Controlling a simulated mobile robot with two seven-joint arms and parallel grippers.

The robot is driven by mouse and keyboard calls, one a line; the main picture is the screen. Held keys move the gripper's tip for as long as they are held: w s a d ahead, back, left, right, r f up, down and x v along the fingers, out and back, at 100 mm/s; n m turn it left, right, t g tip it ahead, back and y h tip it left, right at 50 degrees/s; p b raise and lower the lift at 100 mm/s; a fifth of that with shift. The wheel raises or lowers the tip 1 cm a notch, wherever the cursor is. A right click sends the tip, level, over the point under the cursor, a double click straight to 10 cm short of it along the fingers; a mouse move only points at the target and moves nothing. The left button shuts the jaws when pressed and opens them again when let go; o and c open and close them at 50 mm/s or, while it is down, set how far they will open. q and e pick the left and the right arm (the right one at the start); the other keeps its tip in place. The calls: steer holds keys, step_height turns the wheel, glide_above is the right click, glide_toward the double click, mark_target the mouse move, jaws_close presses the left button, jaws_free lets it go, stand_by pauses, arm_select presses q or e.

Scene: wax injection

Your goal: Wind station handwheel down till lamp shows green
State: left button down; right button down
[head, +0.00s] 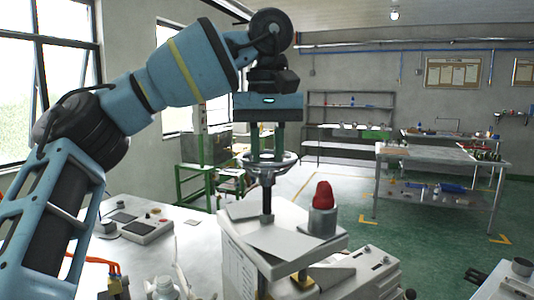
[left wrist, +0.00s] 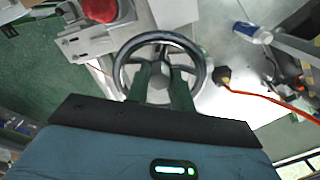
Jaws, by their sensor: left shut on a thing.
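The station handwheel (head: 288,160) is a grey spoked ring on an upright dark shaft above the white station (head: 250,258). In the left wrist view the handwheel (left wrist: 200,56) fills the upper middle. My left gripper (head: 267,152) comes down on it from above, and its green fingers (left wrist: 161,75) reach into the wheel and are shut on it, near its middle. A red lamp-like dome (head: 323,195) on a grey base stands on the station top, right of the shaft. It looks red. It also shows in the left wrist view (left wrist: 100,8). My right gripper is not in view.
A white bench (head: 180,250) lies left of the station, with a grey control box (head: 145,225) on it. An orange cable (left wrist: 262,97) runs near the wheel in the left wrist view. A metal table (head: 440,153) stands farther back right, with open green floor before it.

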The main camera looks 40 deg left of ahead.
arm_select(q)
steer(key=c, duration=1.2)
jaws_free()
steer(key=shift+r, duration=0.1)
steer(key=shift+r, duration=3.85)
